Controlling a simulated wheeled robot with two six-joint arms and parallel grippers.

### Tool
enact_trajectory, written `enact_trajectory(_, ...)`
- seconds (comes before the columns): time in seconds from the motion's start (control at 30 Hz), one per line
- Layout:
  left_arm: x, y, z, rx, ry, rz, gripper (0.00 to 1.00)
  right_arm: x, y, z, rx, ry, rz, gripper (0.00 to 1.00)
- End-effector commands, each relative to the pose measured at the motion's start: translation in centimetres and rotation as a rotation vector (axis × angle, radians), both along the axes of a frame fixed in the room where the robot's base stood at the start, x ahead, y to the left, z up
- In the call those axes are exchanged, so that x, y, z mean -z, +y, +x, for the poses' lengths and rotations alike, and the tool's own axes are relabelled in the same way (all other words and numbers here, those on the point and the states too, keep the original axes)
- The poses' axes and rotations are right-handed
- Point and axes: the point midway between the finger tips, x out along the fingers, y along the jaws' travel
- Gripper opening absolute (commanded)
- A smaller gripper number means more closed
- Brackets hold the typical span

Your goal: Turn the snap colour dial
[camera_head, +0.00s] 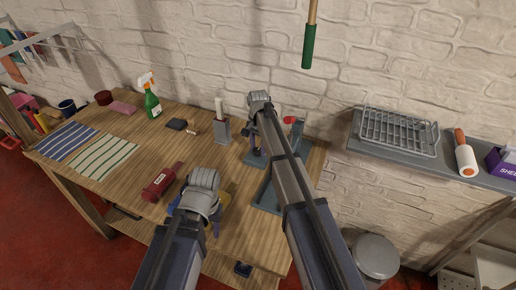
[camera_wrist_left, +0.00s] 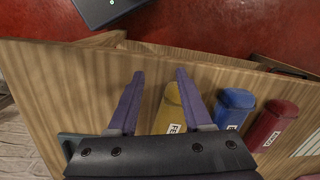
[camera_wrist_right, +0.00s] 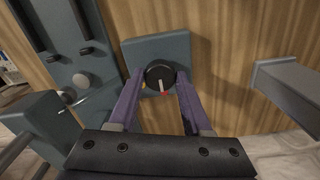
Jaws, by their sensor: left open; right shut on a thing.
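The dial is a black round knob (camera_wrist_right: 159,74) with a white pointer, on a grey-teal plate (camera_wrist_right: 145,48) in the right wrist view. A yellow mark shows at the knob's lower left and a red mark by the pointer's lower end. My right gripper (camera_wrist_right: 160,82) is shut on the knob, one purple finger on each side. In the head view the plate (camera_head: 255,159) is largely hidden behind my right arm. My left gripper (camera_wrist_left: 160,76) is open and empty near the table's front edge, by a yellow tube (camera_wrist_left: 170,108).
A blue tube (camera_wrist_left: 234,107) and a red tube (camera_wrist_left: 273,124) lie beside the yellow one. A grey holder (camera_head: 222,131) stands left of the dial plate. A spray bottle (camera_head: 152,104) and striped cloths (camera_head: 104,157) are further left. A wall shelf (camera_head: 390,146) is at right.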

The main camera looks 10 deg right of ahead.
Motion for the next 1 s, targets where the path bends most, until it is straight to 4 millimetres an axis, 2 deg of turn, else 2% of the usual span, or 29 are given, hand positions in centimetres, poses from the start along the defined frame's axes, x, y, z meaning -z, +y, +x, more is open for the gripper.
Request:
enact_trajectory(0.27, 0.0, 0.0, 0.0, 0.0, 0.0, 0.0, 0.5, 0.0, -0.01, -0.01, -0.024, 0.0, 0.0, 0.0)
enact_trajectory(0.47, 0.01, 0.0, 0.0, 0.0, 0.0, 0.0, 0.5, 0.01, -0.01, -0.01, -0.123, 0.0, 0.0, 0.0)
enact_trajectory(1.0, 0.01, 0.0, 0.0, 0.0, 0.0, 0.0, 0.5, 0.01, -0.01, -0.01, -0.616, 0.0, 0.0, 0.0)
